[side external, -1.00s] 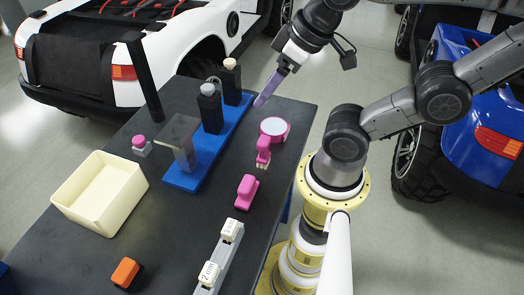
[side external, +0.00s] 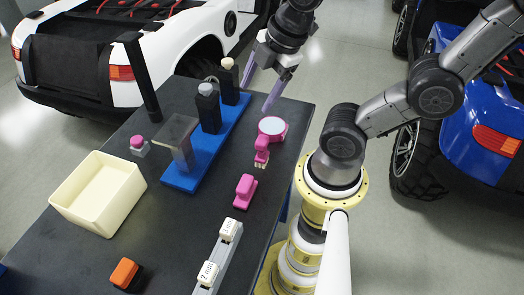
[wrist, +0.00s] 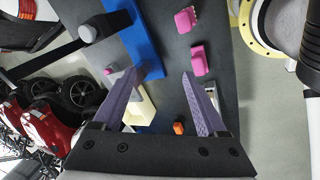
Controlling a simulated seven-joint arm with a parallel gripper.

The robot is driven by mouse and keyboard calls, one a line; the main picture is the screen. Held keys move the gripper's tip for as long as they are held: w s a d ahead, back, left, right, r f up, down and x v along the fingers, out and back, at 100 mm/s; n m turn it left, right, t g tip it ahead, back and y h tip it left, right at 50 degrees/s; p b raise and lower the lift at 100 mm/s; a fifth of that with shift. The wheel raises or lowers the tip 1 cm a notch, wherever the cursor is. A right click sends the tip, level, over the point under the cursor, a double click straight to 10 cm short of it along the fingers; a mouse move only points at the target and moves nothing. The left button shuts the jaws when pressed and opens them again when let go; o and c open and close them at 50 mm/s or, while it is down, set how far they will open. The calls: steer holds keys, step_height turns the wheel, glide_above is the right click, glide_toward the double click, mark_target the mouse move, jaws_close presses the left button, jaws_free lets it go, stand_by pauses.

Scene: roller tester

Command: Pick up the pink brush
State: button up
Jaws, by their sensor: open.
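The pink brush (side external: 262,152) with short cream bristles lies on the dark table, close to a round pink piece with a pale top (side external: 272,126). My gripper (side external: 257,98) is above the table's far end, up and left of the brush in the side view. Its two lilac fingers are spread with nothing between them.
A second pink block (side external: 245,190) lies nearer the camera. A blue base (side external: 182,180) with black bottle-like posts stands close to my gripper. A cream bin (side external: 70,205), a pink-topped button (side external: 138,142), an orange block (side external: 124,272) and a grey rail (side external: 218,262) are also on the table.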

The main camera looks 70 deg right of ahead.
step_height(320, 180, down, 5)
steer(key=w+d+n+g, duration=0.1)
steer(key=d+n+g, duration=0.1)
steer(key=n, duration=0.3)
steer(key=g, duration=0.2)
glide_above(264, 138)
step_height(264, 138, down, 4)
steer(key=shift+f, duration=0.15)
step_height(264, 138, down, 8)
steer(key=shift+f, duration=0.1)
steer(key=shift+w+a+f, duration=0.1)
steer(key=shift+f, duration=1.25)
steer(key=shift+w+a+f, duration=0.1)
steer(key=shift+f, duration=1.25)
jaws_close()
